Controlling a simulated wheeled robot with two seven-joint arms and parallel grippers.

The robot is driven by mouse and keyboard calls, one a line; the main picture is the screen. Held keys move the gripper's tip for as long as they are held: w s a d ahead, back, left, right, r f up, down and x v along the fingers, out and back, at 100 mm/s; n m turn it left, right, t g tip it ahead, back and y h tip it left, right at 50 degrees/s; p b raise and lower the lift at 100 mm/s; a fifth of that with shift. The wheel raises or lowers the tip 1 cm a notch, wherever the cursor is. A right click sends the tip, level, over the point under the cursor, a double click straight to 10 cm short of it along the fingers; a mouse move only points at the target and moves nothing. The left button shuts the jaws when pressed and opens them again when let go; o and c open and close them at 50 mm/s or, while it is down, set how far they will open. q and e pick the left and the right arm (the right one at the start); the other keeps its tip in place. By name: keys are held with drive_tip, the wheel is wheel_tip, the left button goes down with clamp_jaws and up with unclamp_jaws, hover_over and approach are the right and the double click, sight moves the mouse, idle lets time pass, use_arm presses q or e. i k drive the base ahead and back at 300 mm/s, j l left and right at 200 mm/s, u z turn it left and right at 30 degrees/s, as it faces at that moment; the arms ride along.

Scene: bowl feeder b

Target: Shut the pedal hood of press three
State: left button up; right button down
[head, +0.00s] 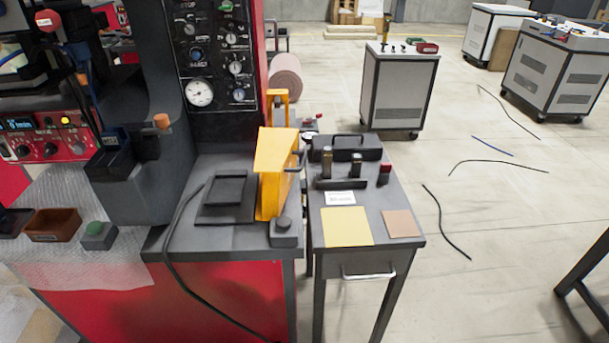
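A red and dark grey press (215,230) stands at the left with a gauge panel (212,55) on its column. A yellow, hood-like part (272,172) stands upright on the right side of its grey bed, with a slanted top and a dark handle on its right. I cannot tell whether this is the pedal hood of press three, nor whether it is open or shut. A smaller yellow frame (278,95) shows behind it. No press number is readable. Neither of my grippers is in view.
A small grey table (360,262) with several tools and a yellow sheet (346,227) stands right of the press. A black cable (168,250) hangs down the press front. Grey cabinets (398,90) stand farther back. Loose cables (447,222) lie on the otherwise open floor.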

sight(277, 152)
drive_tip(key=i+l+u, duration=0.35)
drive_tip(key=l, duration=0.25)
drive_tip(key=i+l+u, duration=0.15)
drive_tip(key=l, duration=0.2)
drive_tip(key=i, duration=0.05)
